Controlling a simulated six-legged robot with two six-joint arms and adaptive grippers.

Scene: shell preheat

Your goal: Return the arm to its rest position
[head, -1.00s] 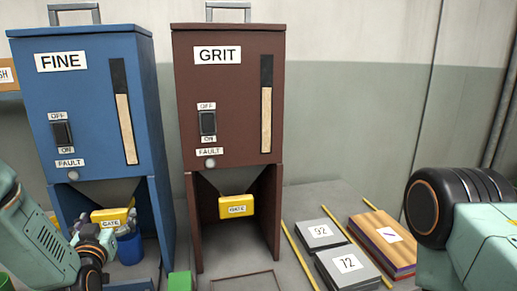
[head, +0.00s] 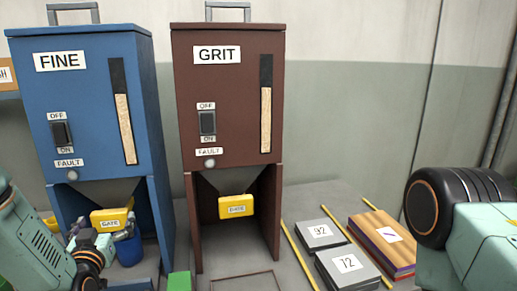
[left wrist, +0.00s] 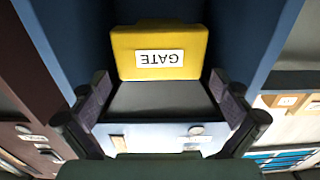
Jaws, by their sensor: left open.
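My left arm comes in from the left in the head view. Its gripper (head: 105,232) is in front of the blue FINE hopper (head: 95,110), close to the yellow gate (head: 108,219) under it, and partly hidden by my own arm. In the left wrist view, the two fingers of the left gripper (left wrist: 158,98) are spread apart with nothing between them. The yellow gate (left wrist: 158,52) with its upside-down GATE label lies just beyond the fingertips. My right arm link shows at the right edge of the head view; its gripper is out of view.
A brown GRIT hopper (head: 228,100) with its own yellow gate (head: 236,207) stands to the right. A blue cup (head: 130,250) is under the FINE hopper. Grey blocks labelled 92 (head: 319,235) and 72 (head: 347,265) and a wooden stack (head: 383,240) lie at right, between yellow strips.

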